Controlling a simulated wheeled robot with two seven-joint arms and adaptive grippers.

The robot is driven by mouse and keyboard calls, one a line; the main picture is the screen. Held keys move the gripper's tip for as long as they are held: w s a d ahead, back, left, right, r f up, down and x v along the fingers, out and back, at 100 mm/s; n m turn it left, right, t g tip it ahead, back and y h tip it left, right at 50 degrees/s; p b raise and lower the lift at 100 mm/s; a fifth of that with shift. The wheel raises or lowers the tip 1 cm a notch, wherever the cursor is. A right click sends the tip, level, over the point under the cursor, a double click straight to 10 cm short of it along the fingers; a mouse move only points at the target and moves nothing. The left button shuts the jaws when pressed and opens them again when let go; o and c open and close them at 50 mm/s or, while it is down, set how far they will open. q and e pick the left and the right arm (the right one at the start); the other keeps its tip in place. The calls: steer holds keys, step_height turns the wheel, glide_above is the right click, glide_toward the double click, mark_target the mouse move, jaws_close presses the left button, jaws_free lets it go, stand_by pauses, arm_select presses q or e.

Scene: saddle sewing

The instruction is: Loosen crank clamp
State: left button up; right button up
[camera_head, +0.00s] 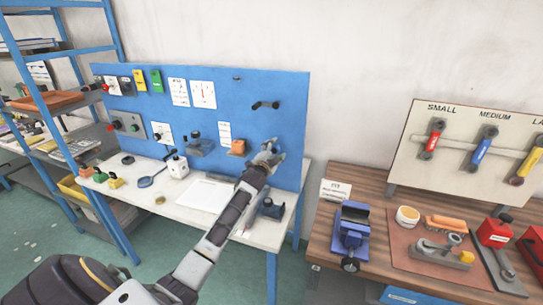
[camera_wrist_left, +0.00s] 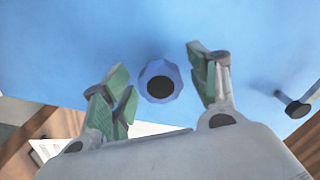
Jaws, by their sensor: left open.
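My left gripper (camera_head: 268,153) is open in front of the blue upright panel (camera_head: 225,85), near its lower right part. In the left wrist view its two green-padded fingers (camera_wrist_left: 165,75) stand apart, with a faceted blue knob with a black centre (camera_wrist_left: 160,82) showing between them. No finger visibly touches the knob. In the head view the gripper covers that spot. A black crank-like handle (camera_head: 265,105) sits on the panel above the gripper. In the left wrist view a black-ended handle (camera_wrist_left: 298,107) sticks out at the right. I cannot tell which part is the crank clamp.
A white bench (camera_head: 150,197) runs below the panel, with a blue and dark device (camera_head: 268,210) beside my forearm. A wooden table (camera_head: 380,185) on the right holds a blue vise (camera_head: 352,228) and a board with coloured handles (camera_head: 465,140). Blue shelving (camera_head: 75,100) stands at the left.

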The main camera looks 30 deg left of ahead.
arm_select(q)
steer(key=shift+s, duration=0.1)
steer(key=v, duration=1.1)
steer(key=shift+s, duration=0.35)
steer(key=shift+f, duration=0.1)
stand_by(0.7)
